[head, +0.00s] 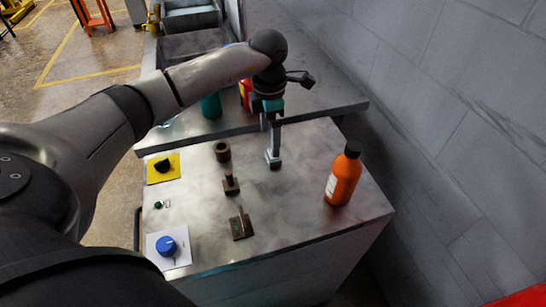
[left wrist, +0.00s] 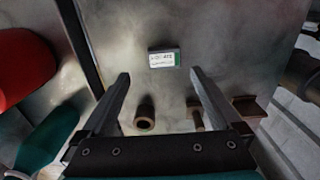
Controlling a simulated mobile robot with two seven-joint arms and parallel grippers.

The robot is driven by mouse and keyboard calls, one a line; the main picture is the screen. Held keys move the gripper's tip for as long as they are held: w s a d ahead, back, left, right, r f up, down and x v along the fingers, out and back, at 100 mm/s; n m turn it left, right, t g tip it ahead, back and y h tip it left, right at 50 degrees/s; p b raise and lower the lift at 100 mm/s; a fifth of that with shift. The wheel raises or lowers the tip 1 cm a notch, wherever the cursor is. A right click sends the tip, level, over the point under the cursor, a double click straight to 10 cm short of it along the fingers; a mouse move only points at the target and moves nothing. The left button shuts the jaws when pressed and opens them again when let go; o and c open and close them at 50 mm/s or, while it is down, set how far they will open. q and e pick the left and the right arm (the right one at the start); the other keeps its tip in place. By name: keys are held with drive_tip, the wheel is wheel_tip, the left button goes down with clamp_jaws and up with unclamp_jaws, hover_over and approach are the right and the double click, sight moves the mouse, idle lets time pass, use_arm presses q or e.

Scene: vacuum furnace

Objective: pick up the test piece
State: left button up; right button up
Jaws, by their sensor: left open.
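The small dark grey block with a white printed label and a green end (left wrist: 164,58), which looks like the test piece, lies on the steel top. In the left wrist view it is just beyond my fingertips, between their lines and apart from both. My left gripper (head: 273,158) points down over the steel top; it is open and empty, and its two fingers show spread apart in the left wrist view (left wrist: 158,76). In the head view the block cannot be made out at the fingers. My right gripper is not in view.
A dark hollow cylinder (head: 222,151), a pegged block (head: 230,186) and a flat bracket (head: 241,226) form a row left of the gripper. An orange bottle (head: 343,175) stands at right.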

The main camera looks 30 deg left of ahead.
sight(272, 162)
use_arm(q)
drive_tip(key=f, duration=0.2)
drive_tip(key=d+f, duration=0.1)
drive_tip(key=f, duration=0.2)
drive_tip(key=shift+f, duration=0.15)
clamp_jaws()
idle(0.6)
